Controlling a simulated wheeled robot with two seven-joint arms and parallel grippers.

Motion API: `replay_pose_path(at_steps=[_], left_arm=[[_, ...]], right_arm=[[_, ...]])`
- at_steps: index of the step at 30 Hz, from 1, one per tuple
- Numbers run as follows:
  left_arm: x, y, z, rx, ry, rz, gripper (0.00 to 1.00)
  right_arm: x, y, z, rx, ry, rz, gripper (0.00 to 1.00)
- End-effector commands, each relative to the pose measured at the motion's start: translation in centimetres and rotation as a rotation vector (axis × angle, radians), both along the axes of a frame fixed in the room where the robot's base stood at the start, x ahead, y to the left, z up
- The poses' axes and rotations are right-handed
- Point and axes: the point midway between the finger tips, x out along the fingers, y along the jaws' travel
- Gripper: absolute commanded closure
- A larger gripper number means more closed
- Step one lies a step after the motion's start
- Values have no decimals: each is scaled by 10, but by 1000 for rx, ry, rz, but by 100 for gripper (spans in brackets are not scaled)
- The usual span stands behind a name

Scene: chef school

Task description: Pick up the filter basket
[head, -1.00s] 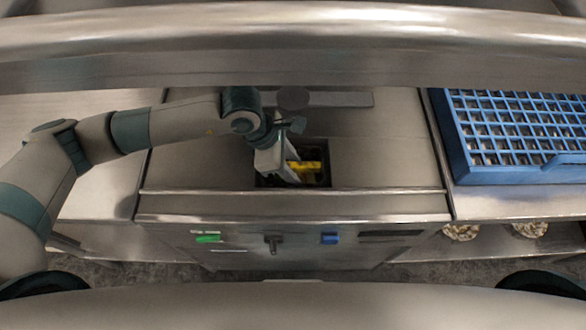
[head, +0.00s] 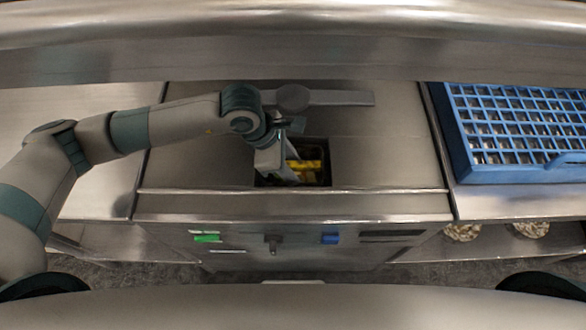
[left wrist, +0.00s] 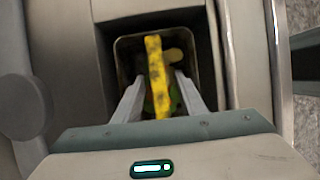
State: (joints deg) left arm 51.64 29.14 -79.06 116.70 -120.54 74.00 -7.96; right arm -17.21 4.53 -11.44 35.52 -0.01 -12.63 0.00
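The filter basket (left wrist: 190,62) sits down in a square opening in the steel counter. It looks like a dark box with a yellow bar handle, and the handle also shows in the head view (head: 307,165). My left gripper (left wrist: 160,88) reaches down into the opening from above. Its two fingers stand apart, one on each side of the yellow handle, with visible gaps. It hides part of the basket in the head view (head: 290,178). My right gripper is not in view.
A blue dish rack (head: 460,165) stands on the counter at the right. A flat steel bar with a round disc (head: 293,98) lies behind the opening. The front panel has a green switch (head: 207,238) and a blue one (head: 329,238). A thick steel edge (head: 290,45) crosses the top.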

Motion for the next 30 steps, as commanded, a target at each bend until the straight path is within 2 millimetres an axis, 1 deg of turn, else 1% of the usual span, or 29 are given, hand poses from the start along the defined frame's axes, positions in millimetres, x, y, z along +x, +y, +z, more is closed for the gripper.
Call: replay_pose_path(at_steps=[12,13,14,15,17,18,30], left_arm=[[0,0,0,0,0,0,62],[0,0,0,0,0,0,65],[0,0,0,0,0,0,72],[0,0,0,0,0,0,82],[0,0,-1,0,0,0,96],[0,0,-1,0,0,0,100],[0,0,2,-1,0,0,100]], right_arm=[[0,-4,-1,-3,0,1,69],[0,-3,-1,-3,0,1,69],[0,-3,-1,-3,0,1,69],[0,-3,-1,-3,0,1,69],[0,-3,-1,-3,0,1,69],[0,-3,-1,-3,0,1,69],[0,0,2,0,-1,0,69]])
